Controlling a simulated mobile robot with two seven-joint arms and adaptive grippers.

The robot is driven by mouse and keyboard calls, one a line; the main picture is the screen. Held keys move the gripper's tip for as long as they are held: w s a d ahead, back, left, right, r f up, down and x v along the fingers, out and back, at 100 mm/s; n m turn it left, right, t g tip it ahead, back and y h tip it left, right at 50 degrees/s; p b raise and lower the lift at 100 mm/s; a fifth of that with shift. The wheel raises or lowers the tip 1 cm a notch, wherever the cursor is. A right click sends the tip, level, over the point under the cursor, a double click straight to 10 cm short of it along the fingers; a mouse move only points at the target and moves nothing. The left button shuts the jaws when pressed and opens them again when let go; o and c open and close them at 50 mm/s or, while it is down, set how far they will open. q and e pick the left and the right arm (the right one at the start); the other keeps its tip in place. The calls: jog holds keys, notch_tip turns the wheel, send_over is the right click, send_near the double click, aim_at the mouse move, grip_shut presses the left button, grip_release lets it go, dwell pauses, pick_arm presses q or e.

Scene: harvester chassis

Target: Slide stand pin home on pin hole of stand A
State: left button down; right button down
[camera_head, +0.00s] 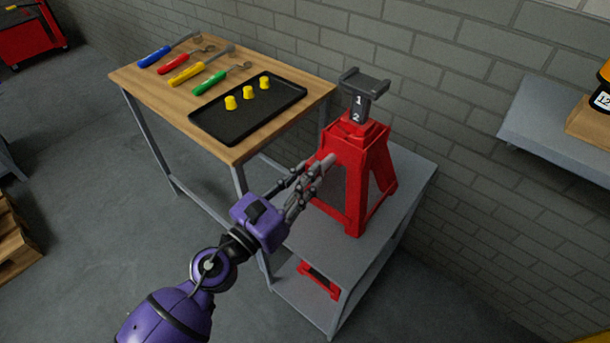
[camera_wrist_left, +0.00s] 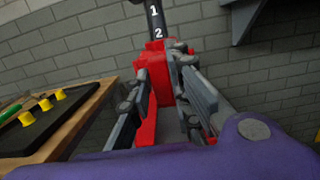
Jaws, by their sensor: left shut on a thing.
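Stand A, a red jack stand (camera_head: 352,180) with a dark grey saddle post (camera_head: 362,95) marked 1 and 2, stands upright on a grey bench. In the left wrist view its red body (camera_wrist_left: 158,75) is behind my fingers. My left gripper (camera_head: 315,170) is shut on the stand pin, with its fingertips close against the stand's upper left side. The pin is small and mostly hidden by the fingers. I cannot tell how far it sits in the hole, and the hole itself is hidden. My right gripper is not in view.
The grey bench (camera_head: 400,205) has a lower shelf with a red object (camera_head: 320,278). A wooden table (camera_head: 130,75) at left holds several coloured-handled tools and a black tray (camera_head: 225,125) with yellow caps (camera_head: 248,92). A brick wall stands close behind.

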pick_arm(q)
jog(key=shift+d+r, duration=0.1)
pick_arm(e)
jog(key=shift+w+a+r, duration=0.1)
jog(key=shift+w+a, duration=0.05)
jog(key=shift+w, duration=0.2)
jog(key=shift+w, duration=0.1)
pick_arm(q)
jog(key=x, duration=0.3)
jog(key=shift+w+d, duration=0.1)
jog(key=shift+w, duration=0.05)
jog(key=shift+w+d+p, duration=0.3)
jog(key=shift+w+d, duration=0.05)
jog(key=shift+w, duration=0.15)
jog(key=shift+w+d, duration=0.1)
jog(key=shift+w, duration=0.05)
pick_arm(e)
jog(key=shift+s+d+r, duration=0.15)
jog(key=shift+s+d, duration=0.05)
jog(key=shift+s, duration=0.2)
